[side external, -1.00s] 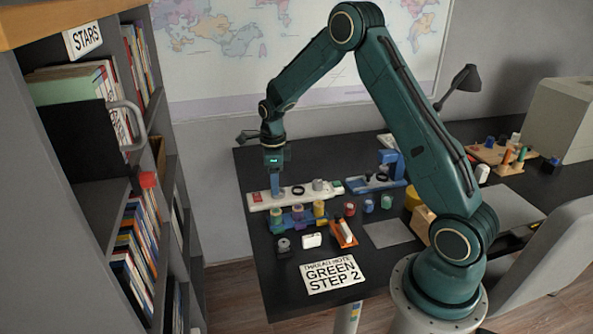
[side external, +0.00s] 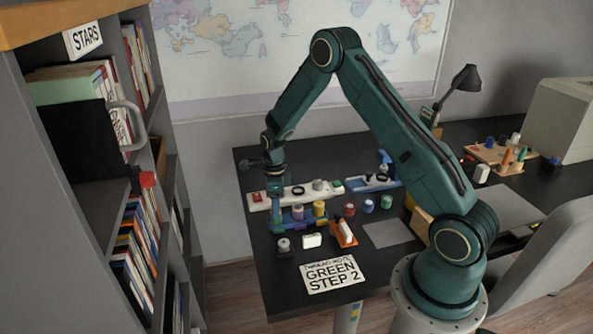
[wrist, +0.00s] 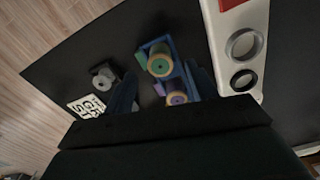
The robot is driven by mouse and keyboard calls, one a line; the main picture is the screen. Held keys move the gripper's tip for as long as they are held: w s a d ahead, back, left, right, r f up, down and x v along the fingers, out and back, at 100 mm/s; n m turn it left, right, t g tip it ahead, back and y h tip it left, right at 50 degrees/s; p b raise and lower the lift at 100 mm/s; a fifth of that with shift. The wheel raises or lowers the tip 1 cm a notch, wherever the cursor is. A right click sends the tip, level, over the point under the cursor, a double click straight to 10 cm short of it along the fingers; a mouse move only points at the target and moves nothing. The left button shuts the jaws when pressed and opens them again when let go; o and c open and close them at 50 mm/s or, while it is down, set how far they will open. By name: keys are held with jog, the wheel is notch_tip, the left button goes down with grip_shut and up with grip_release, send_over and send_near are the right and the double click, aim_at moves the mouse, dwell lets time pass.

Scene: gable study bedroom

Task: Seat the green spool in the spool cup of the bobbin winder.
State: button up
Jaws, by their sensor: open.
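The green spool (wrist: 160,64), with a tan rim, stands in the blue rack (wrist: 155,44) in the wrist view, beside a purple spool (wrist: 177,97). In the side view my gripper hides it at the rack's left end. My gripper (side external: 277,204) points down over that end, with its fingers open and apart in the wrist view (wrist: 161,92). Nothing is held. The white bobbin winder (side external: 262,202) lies just behind the rack, with a red part at its left. Two round openings show on it in the wrist view; I cannot tell which is the spool cup.
A yellow spool (side external: 319,208) stands at the rack's right. Red (side external: 349,209), blue (side external: 369,206) and green (side external: 387,202) reels stand loose to the right. A grey round part (side external: 284,244), white block (side external: 311,240), orange holder (side external: 344,233) and note card (side external: 333,274) lie in front.

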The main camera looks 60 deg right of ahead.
jog(key=shift+f, duration=2.15)
jog(key=c, duration=1.1)
jog(key=shift+w+r, duration=0.1)
notch_tip(320, 180, up, 20)
jog(key=shift+f, duration=0.1)
